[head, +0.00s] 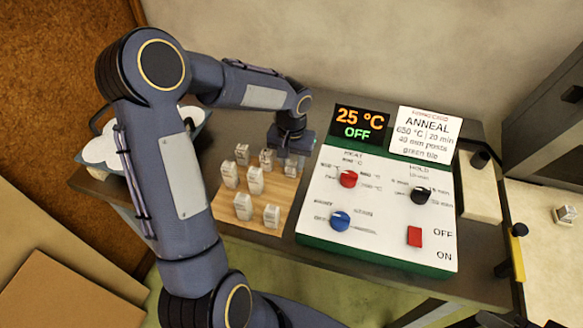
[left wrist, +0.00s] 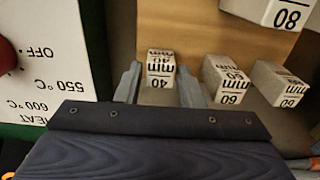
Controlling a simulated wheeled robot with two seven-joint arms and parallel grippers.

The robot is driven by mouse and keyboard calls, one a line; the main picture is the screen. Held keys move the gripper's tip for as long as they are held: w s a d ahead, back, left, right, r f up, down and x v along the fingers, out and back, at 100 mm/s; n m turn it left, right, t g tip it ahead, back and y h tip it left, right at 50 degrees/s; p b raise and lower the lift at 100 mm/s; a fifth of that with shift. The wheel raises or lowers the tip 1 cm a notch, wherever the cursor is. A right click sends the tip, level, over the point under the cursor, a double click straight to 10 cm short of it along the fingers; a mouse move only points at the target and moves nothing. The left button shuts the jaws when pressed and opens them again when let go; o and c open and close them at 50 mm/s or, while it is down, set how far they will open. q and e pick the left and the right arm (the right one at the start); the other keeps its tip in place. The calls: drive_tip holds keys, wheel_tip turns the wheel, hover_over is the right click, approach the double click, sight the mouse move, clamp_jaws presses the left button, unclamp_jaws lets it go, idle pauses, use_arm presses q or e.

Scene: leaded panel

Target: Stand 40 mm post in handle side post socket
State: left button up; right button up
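My left gripper (head: 293,158) points down at the back right of the wooden board, beside the control panel. In the left wrist view, its two fingers (left wrist: 160,84) stand apart, one on each side of a white post marked 40 mm (left wrist: 160,67). Only narrow gaps show, and I cannot tell whether the fingers touch it. In the head view the gripper mostly hides this post. I cannot make out the handle side post socket. My right gripper is not in view.
Several white posts (head: 243,205) stand on the wooden board (head: 227,208). The control panel (head: 385,205) reads 25 °C, OFF; its card names 40 mm posts. A pale slab (head: 478,196) lies to its right, near a black-and-yellow bar (head: 518,230). A small white block (head: 565,215) sits far right.

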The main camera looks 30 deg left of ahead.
use_arm(q)
drive_tip(key=c, duration=0.6)
drive_tip(key=shift+r, duration=0.1)
drive_tip(key=shift+c, duration=0.2)
